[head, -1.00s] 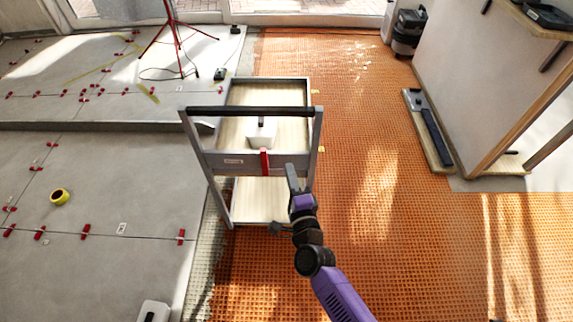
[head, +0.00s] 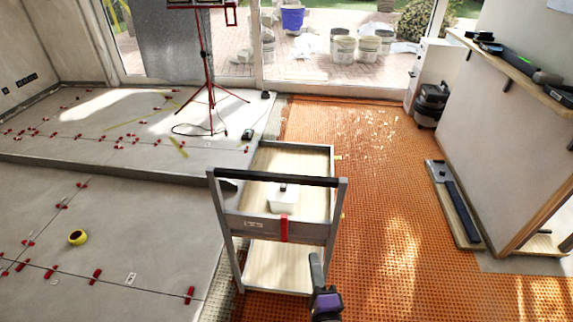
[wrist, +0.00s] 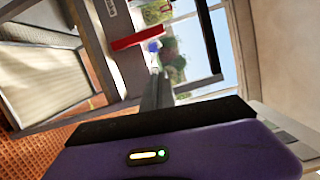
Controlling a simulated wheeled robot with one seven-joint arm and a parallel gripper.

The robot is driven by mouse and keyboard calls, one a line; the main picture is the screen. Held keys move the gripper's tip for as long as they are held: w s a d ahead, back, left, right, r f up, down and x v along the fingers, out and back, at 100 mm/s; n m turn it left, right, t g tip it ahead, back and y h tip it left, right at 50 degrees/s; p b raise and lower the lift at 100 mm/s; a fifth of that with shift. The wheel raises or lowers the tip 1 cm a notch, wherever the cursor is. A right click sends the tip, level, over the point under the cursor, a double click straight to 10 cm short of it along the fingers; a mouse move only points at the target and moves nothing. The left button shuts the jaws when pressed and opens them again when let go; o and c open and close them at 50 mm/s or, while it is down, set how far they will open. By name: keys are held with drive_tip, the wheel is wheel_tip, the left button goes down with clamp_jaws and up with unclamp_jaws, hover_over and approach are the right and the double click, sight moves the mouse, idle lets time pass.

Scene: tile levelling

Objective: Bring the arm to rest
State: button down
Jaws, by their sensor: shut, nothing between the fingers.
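My gripper (head: 316,268) is at the bottom middle of the head view, in front of the trolley's lower right side. Its grey fingers are together and hold nothing. In the wrist view the shut fingers (wrist: 157,92) point toward the window, past the trolley's red part. The grey metal trolley (head: 277,180) has a black handle, two wooden shelves and a red part (head: 284,228) on its front. I cannot tell in the wrist view how close the fingers are to the trolley. Most of my arm is out of the head view.
A white container (head: 284,198) sits on the trolley's top shelf. Orange matting (head: 390,200) is open floor to the right. Grey tiles (head: 120,225) with red clips and a yellow tape roll (head: 77,237) lie left. A board (head: 452,203) lies by the right counter. A red tripod (head: 210,95) stands behind.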

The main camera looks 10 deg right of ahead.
drive_tip(key=s+d+r+n+g, duration=0.1)
drive_tip(key=s+r+n, duration=0.4)
drive_tip(key=s, duration=0.7)
drive_tip(key=s+d+r+n+g+p, duration=0.1)
drive_tip(key=s+r+n, duration=0.5)
drive_tip(key=s, duration=0.6)
drive_tip(key=s+d+r+n+g+y+p, duration=0.1)
drive_tip(key=s+d+r+n, duration=0.2)
drive_tip(key=s+r+n, duration=0.2)
drive_tip(key=shift+s+d+r+n, duration=0.3)
drive_tip(key=shift+s+n, duration=1.6)
drive_tip(key=shift+s, duration=1.5)
